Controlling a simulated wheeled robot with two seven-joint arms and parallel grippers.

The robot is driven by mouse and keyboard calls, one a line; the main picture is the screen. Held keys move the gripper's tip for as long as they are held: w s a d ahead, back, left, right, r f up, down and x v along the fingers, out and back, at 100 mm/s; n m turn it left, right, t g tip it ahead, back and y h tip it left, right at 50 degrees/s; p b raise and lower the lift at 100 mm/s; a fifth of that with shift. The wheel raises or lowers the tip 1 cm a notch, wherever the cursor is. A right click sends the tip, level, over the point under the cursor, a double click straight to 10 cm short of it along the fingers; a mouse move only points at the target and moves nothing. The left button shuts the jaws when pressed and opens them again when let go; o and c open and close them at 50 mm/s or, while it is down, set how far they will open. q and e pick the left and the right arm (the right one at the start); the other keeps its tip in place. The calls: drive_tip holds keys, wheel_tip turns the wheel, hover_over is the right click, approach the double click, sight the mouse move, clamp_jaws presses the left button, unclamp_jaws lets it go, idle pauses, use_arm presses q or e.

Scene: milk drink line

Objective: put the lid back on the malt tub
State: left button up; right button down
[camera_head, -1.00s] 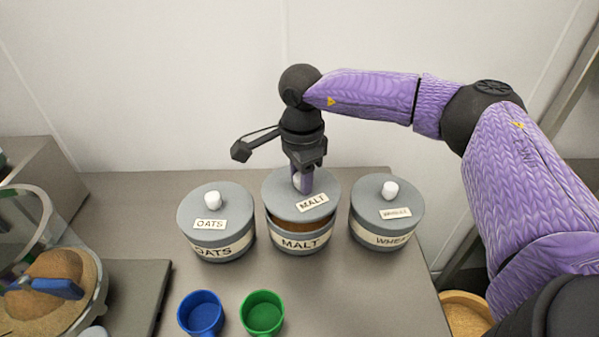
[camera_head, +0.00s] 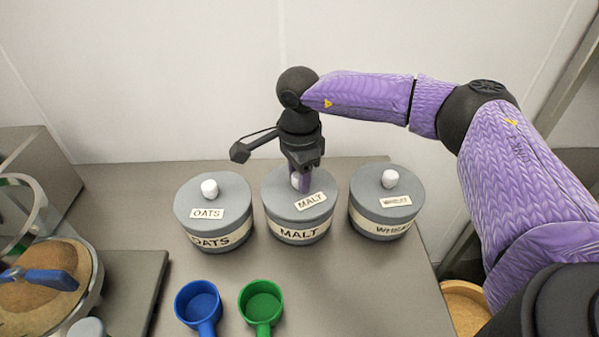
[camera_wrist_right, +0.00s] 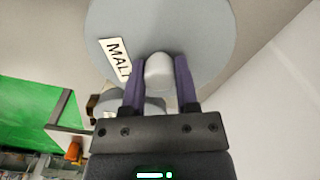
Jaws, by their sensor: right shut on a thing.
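The malt tub (camera_head: 300,234) is a grey round tub with a cream MALT band, standing in the middle of three tubs. Its grey lid (camera_head: 285,204), with a MALT label and a white knob, sits on top of it, with no gap showing at the front. My right gripper (camera_head: 301,184) points down and is shut on the knob. In the right wrist view the purple fingers stand on both sides of the white knob (camera_wrist_right: 159,72), with the lid (camera_wrist_right: 205,25) beyond it. My left gripper is not in view.
The lidded oats tub (camera_head: 221,240) stands close on the left and the lidded wheat tub (camera_head: 377,229) close on the right. A blue scoop (camera_head: 198,305) and a green scoop (camera_head: 262,305) lie in front. A glass bowl (camera_head: 95,275) is at the left.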

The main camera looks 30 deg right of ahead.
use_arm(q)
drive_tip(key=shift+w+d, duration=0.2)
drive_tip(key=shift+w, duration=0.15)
use_arm(e)
drive_tip(key=shift+r, duration=0.1)
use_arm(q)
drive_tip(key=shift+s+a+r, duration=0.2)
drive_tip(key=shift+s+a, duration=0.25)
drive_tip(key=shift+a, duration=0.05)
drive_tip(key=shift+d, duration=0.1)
use_arm(e)
drive_tip(key=shift+f, duration=0.2)
